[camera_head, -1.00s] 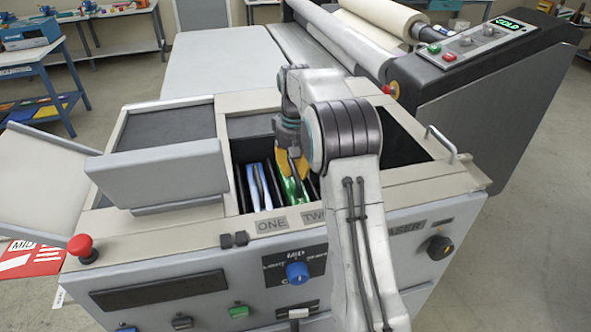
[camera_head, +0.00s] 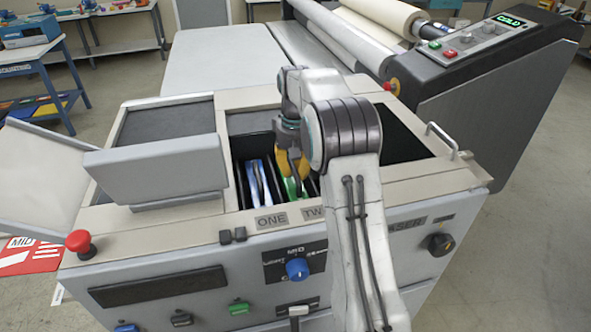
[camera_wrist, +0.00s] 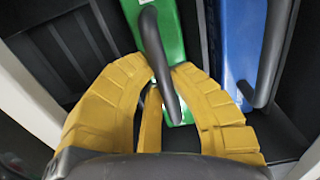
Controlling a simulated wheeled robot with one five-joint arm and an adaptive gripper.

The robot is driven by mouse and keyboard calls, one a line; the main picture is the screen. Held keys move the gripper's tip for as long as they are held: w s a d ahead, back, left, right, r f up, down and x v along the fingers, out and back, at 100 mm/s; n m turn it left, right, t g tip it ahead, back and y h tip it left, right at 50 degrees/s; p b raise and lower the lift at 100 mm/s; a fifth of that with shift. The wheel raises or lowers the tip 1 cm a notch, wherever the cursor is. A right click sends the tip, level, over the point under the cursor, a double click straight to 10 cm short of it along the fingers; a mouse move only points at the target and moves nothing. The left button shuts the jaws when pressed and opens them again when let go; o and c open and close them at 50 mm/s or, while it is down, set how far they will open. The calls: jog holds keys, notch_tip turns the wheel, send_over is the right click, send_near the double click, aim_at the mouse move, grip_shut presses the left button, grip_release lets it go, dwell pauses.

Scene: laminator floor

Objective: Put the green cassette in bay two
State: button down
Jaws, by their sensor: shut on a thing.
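The green cassette (camera_head: 291,187) stands in the slot behind the label TWO (camera_head: 312,213), which my arm partly covers. My gripper (camera_head: 294,170) has yellow fingers and reaches down into the open well over it. In the wrist view the yellow fingers (camera_wrist: 168,90) are closed around the black handle of the green cassette (camera_wrist: 170,30). A blue cassette (camera_head: 259,185) stands to its left, behind the label ONE (camera_head: 270,223). It also shows in the wrist view (camera_wrist: 236,40), at the right, with its own black handle. The cassette's lower part is hidden in the well.
The well's dark walls and dividers flank the cassettes closely. A raised grey lid (camera_head: 158,172) stands left of the well. The front panel has a blue knob (camera_head: 297,269), and a red mushroom button (camera_head: 80,243) sits at the left corner. A handle (camera_head: 441,139) is at the right.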

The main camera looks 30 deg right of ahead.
jog(key=shift+f, duration=0.1)
jog(key=c, duration=1.1)
grip_release()
jog(key=shift+c, duration=0.2)
notch_tip(320, 180, up, 12)
jog(key=shift+s, duration=0.1)
